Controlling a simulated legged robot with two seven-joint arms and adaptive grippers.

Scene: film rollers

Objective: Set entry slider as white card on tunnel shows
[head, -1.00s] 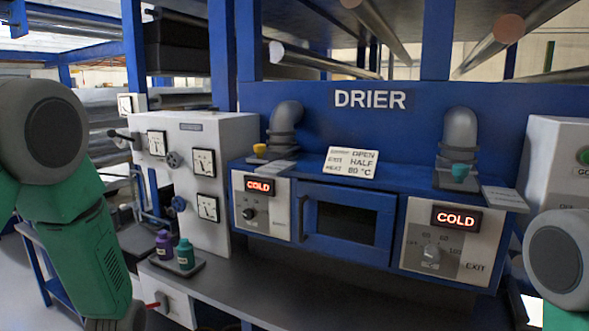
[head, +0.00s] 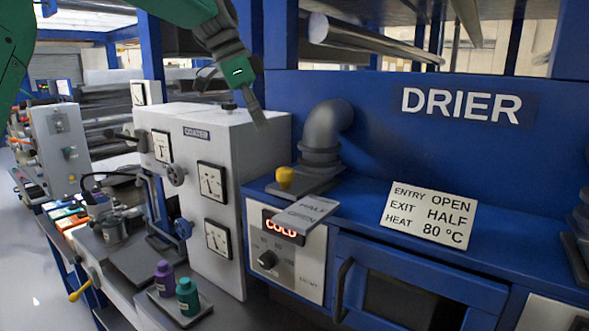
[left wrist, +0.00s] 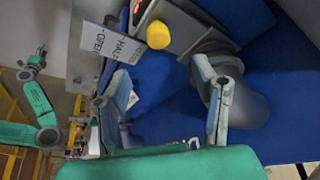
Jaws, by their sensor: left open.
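The white card (head: 428,216) stands on top of the blue drier tunnel and reads ENTRY OPEN, EXIT HALF, HEAT 80 °C. The entry slider has a yellow knob (head: 285,178) at the foot of the grey elbow pipe (head: 324,135). A scale plate (head: 306,212) marked HALF and OPEN lies in front of it. In the left wrist view the yellow knob (left wrist: 158,35) is beyond my fingers, towards the top. My left gripper (head: 260,124) is open and empty, above and left of the knob, apart from it.
The grey coater cabinet (head: 205,160) with gauges stands left of the drier, below my left gripper. The entry panel shows COLD (head: 283,226) above a dial (head: 268,259). Purple (head: 164,279) and teal (head: 187,296) bottles stand on a small tray lower left.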

